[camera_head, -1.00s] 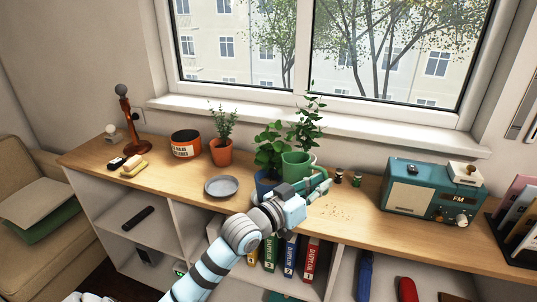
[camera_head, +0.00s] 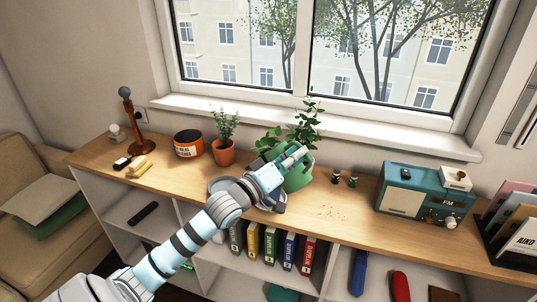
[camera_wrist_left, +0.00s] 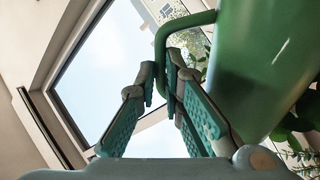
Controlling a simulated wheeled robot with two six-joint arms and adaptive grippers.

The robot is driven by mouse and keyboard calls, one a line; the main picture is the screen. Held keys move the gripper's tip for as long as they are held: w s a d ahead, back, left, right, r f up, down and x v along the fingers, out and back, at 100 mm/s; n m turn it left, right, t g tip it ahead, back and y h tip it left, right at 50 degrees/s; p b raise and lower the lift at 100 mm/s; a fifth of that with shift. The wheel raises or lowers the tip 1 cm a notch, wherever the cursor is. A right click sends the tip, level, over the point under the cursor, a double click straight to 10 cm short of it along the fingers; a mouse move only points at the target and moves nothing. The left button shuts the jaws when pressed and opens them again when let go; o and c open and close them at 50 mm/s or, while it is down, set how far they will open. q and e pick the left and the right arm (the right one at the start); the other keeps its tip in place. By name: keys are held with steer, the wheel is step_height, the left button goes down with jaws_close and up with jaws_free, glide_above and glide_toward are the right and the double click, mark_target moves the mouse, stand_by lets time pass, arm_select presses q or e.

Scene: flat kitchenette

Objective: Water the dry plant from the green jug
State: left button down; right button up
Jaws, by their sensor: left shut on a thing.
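My left gripper (camera_head: 292,158) is shut on the handle of the green jug (camera_head: 299,178). The jug is tilted to the left in the head view, above the shelf top. In the wrist view the gripper (camera_wrist_left: 161,78) has its fingers around the jug's handle (camera_wrist_left: 160,42), beside the jug's body (camera_wrist_left: 268,60). A leafy plant (camera_head: 268,140) is just left of the jug, its pot mostly hidden by my arm. A taller plant (camera_head: 304,124) rises behind the jug. A small plant (camera_head: 225,127) stands upright in an orange pot (camera_head: 223,153). I cannot see any water. My right gripper is not in view.
An orange-banded black pot (camera_head: 188,144) stands at the left. A grey dish (camera_head: 216,186) is partly behind my arm. The window is behind.

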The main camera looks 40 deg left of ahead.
mark_target(292, 143)
arm_select(q)
steer(key=shift+a+r+n+y+p, duration=0.15)
steer(key=shift+a+r+n+p, duration=0.2)
steer(key=shift+r+n+p, duration=0.35)
steer(key=shift+a+r+n+y+p, duration=0.15)
steer(key=shift+a+r+n+p, duration=0.2)
steer(key=shift+r+n+p, duration=0.35)
steer(key=shift+a+n, duration=0.1)
steer(key=shift+n, duration=0.2)
steer(key=shift+a+r+n, duration=0.3)
steer(key=shift+r+n, duration=0.05)
steer(key=shift+n, duration=0.15)
steer(key=shift+s+d, duration=0.1)
steer(key=shift+d, duration=0.1)
steer(key=shift+s+d+r, duration=0.1)
steer(key=shift+s+d, duration=0.05)
steer(key=shift+d, duration=0.05)
steer(key=shift+d+n, duration=0.3)
steer(key=shift+d, duration=0.2)
steer(key=shift+r+t+y+b, duration=0.2)
steer(key=shift+t+y+b, duration=0.1)
steer(key=shift+t+b, duration=0.1)
